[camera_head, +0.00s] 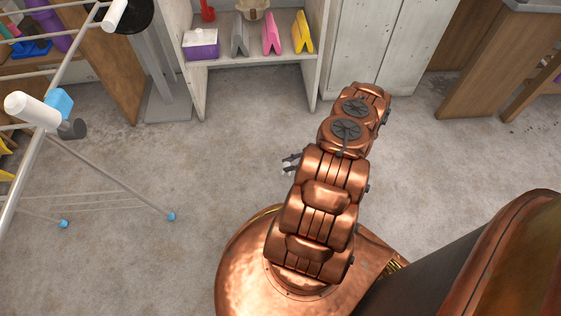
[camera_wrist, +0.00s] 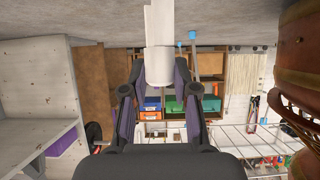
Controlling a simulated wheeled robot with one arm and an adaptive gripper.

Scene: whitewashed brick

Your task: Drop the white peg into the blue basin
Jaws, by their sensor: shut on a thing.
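My gripper (camera_wrist: 158,70) is shut on the white peg (camera_wrist: 158,28). In the wrist view, its dark, purple-sided fingers press on the peg from both sides, and the peg runs up out of the frame. In the head view, my gripper (camera_head: 291,162) shows only as a small part at the left of my copper arm, over bare floor; most of it is hidden by the arm. I cannot make out a blue basin for certain. A blue item (camera_head: 32,48) lies at the upper left of the head view, and a blue box (camera_wrist: 152,104) sits on a far shelf in the wrist view.
A white drying rack (camera_head: 100,178) stands at the left. A white shelf unit (camera_head: 240,55) at the top holds a purple box (camera_head: 202,46) and pink and yellow wedges. A wooden table (camera_head: 480,60) stands at the upper right. The grey floor between is clear.

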